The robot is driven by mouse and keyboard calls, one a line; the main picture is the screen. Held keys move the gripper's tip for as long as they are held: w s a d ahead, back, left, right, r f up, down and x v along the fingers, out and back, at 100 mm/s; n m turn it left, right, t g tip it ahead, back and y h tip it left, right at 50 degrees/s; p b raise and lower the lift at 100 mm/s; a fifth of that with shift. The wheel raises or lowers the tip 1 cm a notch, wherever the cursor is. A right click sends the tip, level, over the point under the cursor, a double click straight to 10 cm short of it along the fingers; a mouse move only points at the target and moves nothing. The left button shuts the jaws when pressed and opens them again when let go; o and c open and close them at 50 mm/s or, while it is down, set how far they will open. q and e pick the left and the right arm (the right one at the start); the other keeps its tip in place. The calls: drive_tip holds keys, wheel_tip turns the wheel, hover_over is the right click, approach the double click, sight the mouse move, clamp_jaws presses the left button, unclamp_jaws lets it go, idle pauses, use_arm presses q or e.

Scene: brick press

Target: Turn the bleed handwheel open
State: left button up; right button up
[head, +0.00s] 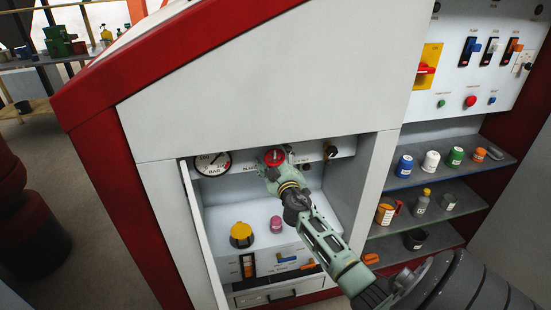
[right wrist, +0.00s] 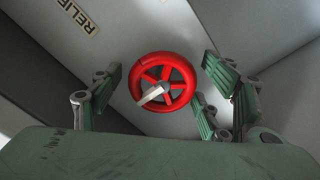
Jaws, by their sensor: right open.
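The red bleed handwheel (head: 274,157) sits on the upper panel inside the open bay of the press, right of the round BAR gauge (head: 213,163). In the right wrist view the handwheel (right wrist: 163,80) shows face-on, with several spokes and a pale bar across its lower left. My right gripper (head: 273,163) is at the wheel in the head view. In the right wrist view the right gripper (right wrist: 158,84) is open, its green fingers standing to the left and right of the rim with visible gaps. Part of the wheel is hidden in the head view. My left gripper is not in view.
A black knob (head: 330,150) is right of the wheel. Below are a yellow-and-black button (head: 241,235), a pink knob (head: 276,224) and switches. The bay's side walls are close. Shelves (head: 425,178) with cans and bottles stand to the right, below a switch panel (head: 480,70).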

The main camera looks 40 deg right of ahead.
drive_tip(key=shift+c, duration=0.3)
drive_tip(key=c, duration=1.1)
